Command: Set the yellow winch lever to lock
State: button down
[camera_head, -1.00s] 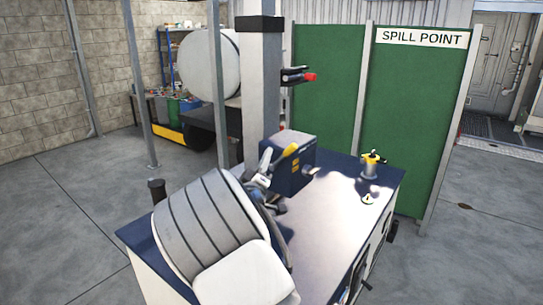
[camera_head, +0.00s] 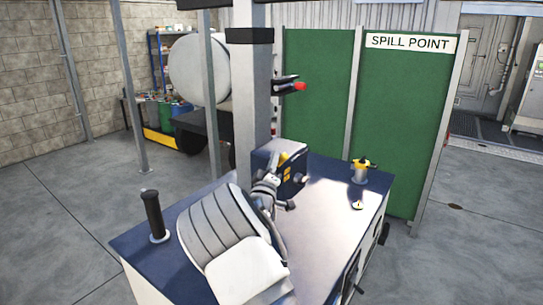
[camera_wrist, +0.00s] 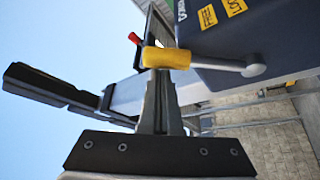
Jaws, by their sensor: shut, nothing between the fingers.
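The winch housing (camera_head: 276,165) is a dark blue box beside the grey post in the head view. In the wrist view the housing (camera_wrist: 215,40) fills the upper right, with yellow LOCK and FREE labels partly in view. The winch lever (camera_wrist: 168,58) has a yellow handle pointing left from a grey round pivot at the housing. In the head view the lever (camera_head: 284,157) is partly hidden. My gripper (camera_wrist: 155,65) is shut and empty, its fingers reaching up at the yellow handle, which crosses in front of them. I cannot tell whether they touch. In the head view my gripper (camera_head: 268,182) is beside the housing.
The blue-edged bench (camera_head: 330,210) carries a black upright cylinder (camera_head: 153,215) at left and a yellow-topped fitting (camera_head: 361,170) at right. A grey post (camera_head: 251,95) stands behind the bench, with a red-tipped black bracket (camera_head: 288,86). Green panels (camera_head: 405,130) stand behind.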

aim_at(283, 163)
jog(key=shift+f+b, duration=0.15)
jog(key=shift+b, duration=0.15)
jog(key=shift+s+d+f+m+b, duration=0.15)
jog(key=shift+m+b, duration=0.25)
jog(key=shift+b, duration=0.2)
jog(key=shift+s+d+f+m+h+b, duration=0.15)
jog(key=shift+m+h+b, duration=0.25)
jog(key=shift+b, duration=0.5)
jog(key=f+m+b, duration=0.1)
jog(key=b, duration=0.2)
jog(key=d+f+m+h+b, duration=0.1)
jog(key=b, duration=0.2)
jog(key=shift+s+d+m+h, duration=0.15)
jog(key=shift+s+m+h, duration=0.15)
jog(key=shift+m, duration=0.1)
notch_tip(283, 163, down, 6)
jog(key=s+d+m+g+h+b, duration=0.1)
jog(key=d+m+h+b, duration=0.1)
jog(key=m+h+b, duration=0.5)
jog(key=m+b, duration=0.4)
jog(key=b, duration=0.3)
jog(key=shift+s+r+m+g+b, duration=0.25)
jog(key=shift+m+g+b, duration=0.05)
jog(key=shift+g, duration=0.1)
jog(key=shift+d, duration=0.1)
jog(key=shift+s, duration=0.1)
